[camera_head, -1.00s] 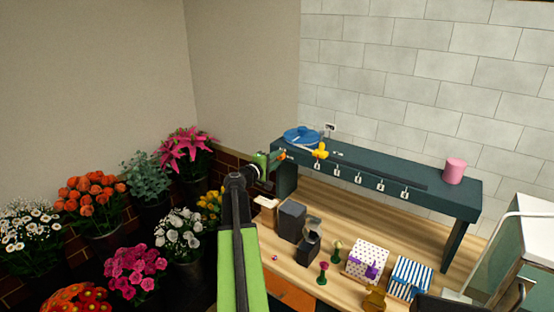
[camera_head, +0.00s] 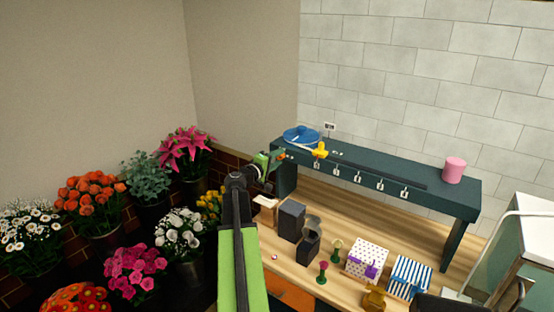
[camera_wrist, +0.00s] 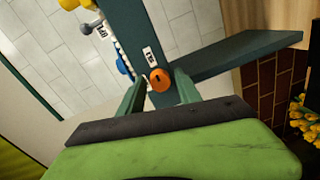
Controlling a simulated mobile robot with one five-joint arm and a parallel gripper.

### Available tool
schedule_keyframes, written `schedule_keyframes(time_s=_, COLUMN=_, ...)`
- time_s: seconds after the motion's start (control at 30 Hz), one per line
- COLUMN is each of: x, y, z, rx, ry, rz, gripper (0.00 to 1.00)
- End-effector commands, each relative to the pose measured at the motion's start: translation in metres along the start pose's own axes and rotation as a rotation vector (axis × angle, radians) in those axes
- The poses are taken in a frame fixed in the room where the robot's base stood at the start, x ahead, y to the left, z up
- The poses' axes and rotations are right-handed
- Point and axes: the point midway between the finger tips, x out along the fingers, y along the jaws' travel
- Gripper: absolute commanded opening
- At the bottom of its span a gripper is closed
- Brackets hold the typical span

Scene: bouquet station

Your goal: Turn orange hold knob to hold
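The orange hold knob (camera_wrist: 160,79) is round with a dark mark and sits on the dark teal rack's edge in the wrist view, beside a small white label (camera_wrist: 149,56). It also shows in the head view (camera_head: 282,156), at the left end of the rack. My gripper (camera_wrist: 159,91) is open, with one green finger on each side of the knob in the wrist view. I cannot tell whether the fingers touch it. In the head view my gripper (camera_head: 275,162) is right at the knob and hides part of it.
The teal rack (camera_head: 400,184) stands over a wooden bench, with a blue round item (camera_head: 301,134), a yellow knob (camera_head: 320,150), several tags and a pink cylinder (camera_head: 454,170). Dark boxes (camera_head: 291,220) stand below. Flower buckets fill the left.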

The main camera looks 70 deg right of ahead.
Motion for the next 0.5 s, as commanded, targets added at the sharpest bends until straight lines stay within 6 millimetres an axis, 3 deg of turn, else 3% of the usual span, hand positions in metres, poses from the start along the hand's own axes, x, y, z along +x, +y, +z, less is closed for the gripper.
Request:
schedule_keyframes(time_s=0.37, x=-0.003, y=0.001, z=-0.002, rx=-0.003, ry=0.004, rz=0.002, gripper=0.49)
schedule_keyframes(time_s=0.5, x=-0.023, y=0.001, z=-0.001, rx=-0.004, ry=0.006, rz=0.002, gripper=0.49)
